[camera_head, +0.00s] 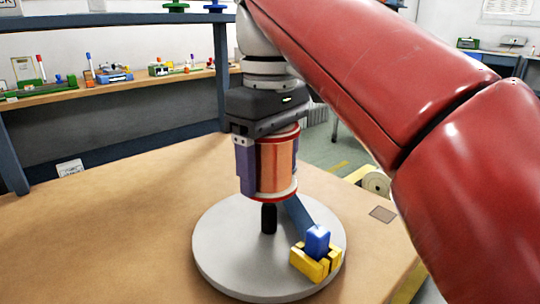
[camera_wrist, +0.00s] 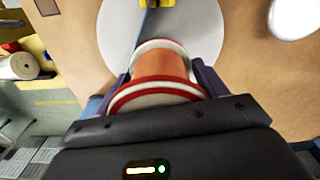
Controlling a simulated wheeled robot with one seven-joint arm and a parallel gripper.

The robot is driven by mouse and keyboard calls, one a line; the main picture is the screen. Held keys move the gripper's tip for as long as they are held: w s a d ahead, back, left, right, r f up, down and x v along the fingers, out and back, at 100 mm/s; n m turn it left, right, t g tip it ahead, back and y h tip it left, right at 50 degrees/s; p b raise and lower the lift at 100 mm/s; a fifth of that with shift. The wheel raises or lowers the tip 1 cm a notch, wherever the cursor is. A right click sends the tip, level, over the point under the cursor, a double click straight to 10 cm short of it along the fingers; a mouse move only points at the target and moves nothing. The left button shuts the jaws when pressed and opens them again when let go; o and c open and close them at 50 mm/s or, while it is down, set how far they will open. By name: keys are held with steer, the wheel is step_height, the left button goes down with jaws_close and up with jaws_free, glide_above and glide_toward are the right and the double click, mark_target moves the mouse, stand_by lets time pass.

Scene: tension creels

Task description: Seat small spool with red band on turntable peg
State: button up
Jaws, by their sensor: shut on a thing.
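The small spool (camera_head: 277,166) has copper-coloured winding, white flanges and a red band near its upper end. My gripper (camera_head: 266,170) is shut on it from above, with purple fingers on either side, and holds it upright. The spool also shows in the wrist view (camera_wrist: 158,65), between the fingers. The black peg (camera_head: 269,219) stands upright on the round grey turntable (camera_head: 225,250), directly below the spool in the head view. Its top lies close to the spool's lower flange; I cannot tell whether they touch. The peg is hidden in the wrist view.
A yellow block (camera_head: 312,269) with a blue knob (camera_head: 317,240) sits at the turntable's front right, with a dark blue bar (camera_head: 297,214) behind it. The brown tabletop (camera_head: 110,240) is clear on the left. A blue frame (camera_head: 222,75) and a shelf of small parts stand behind.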

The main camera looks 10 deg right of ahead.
mark_target(270, 208)
steer(key=shift+f+b, duration=0.4)
steer(key=shift+f, duration=0.4)
steer(key=shift+p, duration=0.75)
stand_by(1.0)
steer(key=shift+f+b, duration=2.05)
steer(key=shift+f, duration=0.95)
steer(key=o, duration=1.5)
step_height(270, 208, up, 8)
steer(key=p, duration=0.3)
steer(key=shift+f, duration=0.2)
steer(key=shift+r, duration=0.1)
steer(key=shift+s, duration=0.1)
